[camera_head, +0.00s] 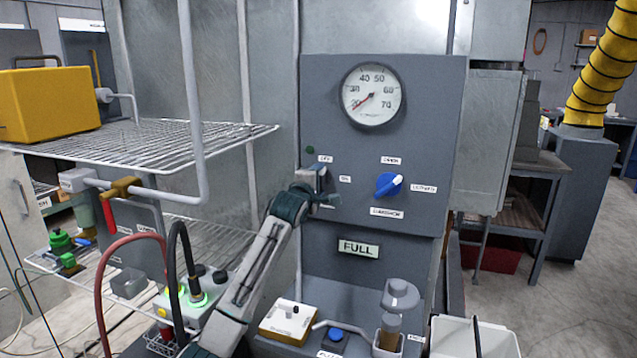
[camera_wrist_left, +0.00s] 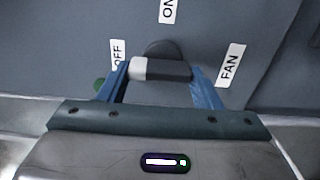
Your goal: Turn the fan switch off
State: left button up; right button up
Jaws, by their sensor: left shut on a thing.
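The fan switch (camera_wrist_left: 165,69) is a dark knob with a white end on the grey panel (camera_head: 425,120). In the left wrist view its white end points left, to the side of the OFF label (camera_wrist_left: 118,55). The ON label (camera_wrist_left: 167,10) is above it and the FAN label (camera_wrist_left: 231,65) is to its right. My left gripper (camera_wrist_left: 160,80) is shut on the switch, with one blue finger at each end of it. In the head view the left gripper (camera_head: 322,184) is at the panel and mostly hides the switch. My right gripper is in neither view.
A blue knob (camera_head: 389,185) sits right of my left gripper, below a round gauge (camera_head: 371,95). A FULL sign (camera_head: 358,248) is below. Wire shelves (camera_head: 190,140), a yellow box (camera_head: 45,103) and hoses (camera_head: 103,275) are on the left. A white bin (camera_head: 470,338) stands at the lower right.

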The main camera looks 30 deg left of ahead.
pick_arm(q)
jog(key=o, duration=1)
jog(key=shift+s, duration=0.1)
jog(key=b+v, duration=0.3)
jog(key=v, duration=0.7)
jog(key=shift+s, duration=0.3)
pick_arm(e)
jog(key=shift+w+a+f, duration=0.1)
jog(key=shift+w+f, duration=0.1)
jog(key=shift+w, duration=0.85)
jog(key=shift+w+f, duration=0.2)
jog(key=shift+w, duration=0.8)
